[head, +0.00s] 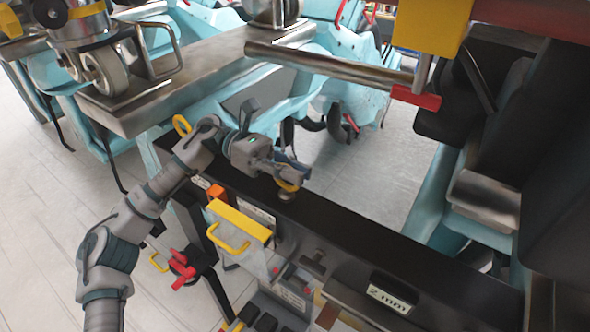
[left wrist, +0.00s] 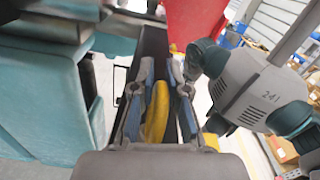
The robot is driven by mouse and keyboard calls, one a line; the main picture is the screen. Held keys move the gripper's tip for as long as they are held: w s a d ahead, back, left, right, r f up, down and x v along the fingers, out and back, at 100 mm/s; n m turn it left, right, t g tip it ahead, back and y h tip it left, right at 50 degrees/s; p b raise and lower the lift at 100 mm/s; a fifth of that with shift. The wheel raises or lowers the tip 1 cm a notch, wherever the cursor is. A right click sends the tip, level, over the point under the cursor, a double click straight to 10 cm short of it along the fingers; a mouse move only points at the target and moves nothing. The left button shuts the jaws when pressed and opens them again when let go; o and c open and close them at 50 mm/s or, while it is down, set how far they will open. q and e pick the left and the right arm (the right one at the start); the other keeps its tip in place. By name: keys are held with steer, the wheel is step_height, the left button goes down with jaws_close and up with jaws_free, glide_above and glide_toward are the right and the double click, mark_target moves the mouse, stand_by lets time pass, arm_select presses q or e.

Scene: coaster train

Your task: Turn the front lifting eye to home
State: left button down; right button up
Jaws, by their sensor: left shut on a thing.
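A yellow lifting eye (head: 288,186) stands on a round metal base on top of the black beam (head: 345,232), near the middle of the head view. My left gripper (head: 293,174) reaches it from the left and is shut on it. In the left wrist view the yellow eye (left wrist: 157,112) sits between the two blue-grey fingers of the gripper (left wrist: 160,95), which hide part of its sides. A second yellow lifting eye (head: 182,124) stands at the beam's far left end, apart from the gripper. My right gripper is not in view.
A yellow-topped box with a handle (head: 238,222) hangs on the beam's near side, beside a red clamp (head: 181,268). A metal bar (head: 330,64) with a red end (head: 416,97) is above and behind. Light-blue coaster cars (head: 350,105) stand behind. Open floor (head: 375,175) lies past the beam.

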arm_select(q)
steer(key=shift+f+m+g+y, duration=0.15)
steer(key=shift+m+g+y, duration=0.25)
steer(key=shift+g, duration=0.1)
steer(key=c, duration=1.2)
jaws_free()
step_height(320, 180, up, 10)
steer(key=shift+w, duration=0.15)
